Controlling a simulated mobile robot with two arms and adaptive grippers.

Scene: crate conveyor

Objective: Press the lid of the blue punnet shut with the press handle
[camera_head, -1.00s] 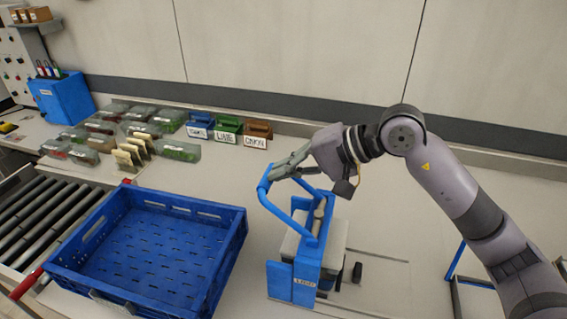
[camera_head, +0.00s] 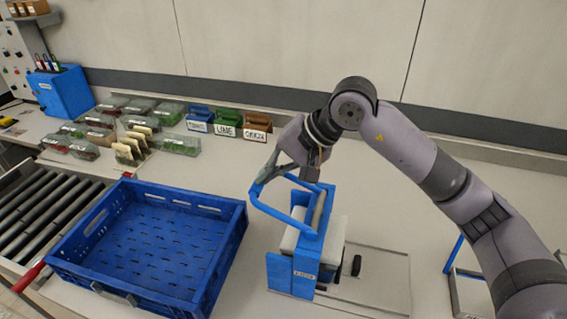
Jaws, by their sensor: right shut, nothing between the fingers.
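The press is a blue frame (camera_head: 292,273) with a pale block, standing on the bench right of the crate. Its blue looped press handle (camera_head: 272,212) slants up to the left. My right gripper (camera_head: 262,181) is shut at the upper left end of the handle, against or just above the bar, with nothing seen between its fingers. The space under the press is mostly hidden, and I cannot tell whether a punnet or its lid is there. A blue box with a white label (camera_head: 200,118) stands at the back. My left gripper is not in view.
An empty blue crate (camera_head: 222,270) stands left of the press, beside a roller conveyor (camera_head: 40,220). Several clear-lidded punnets (camera_head: 180,144), a green box (camera_head: 228,121) and a brown box (camera_head: 257,124) stand behind.

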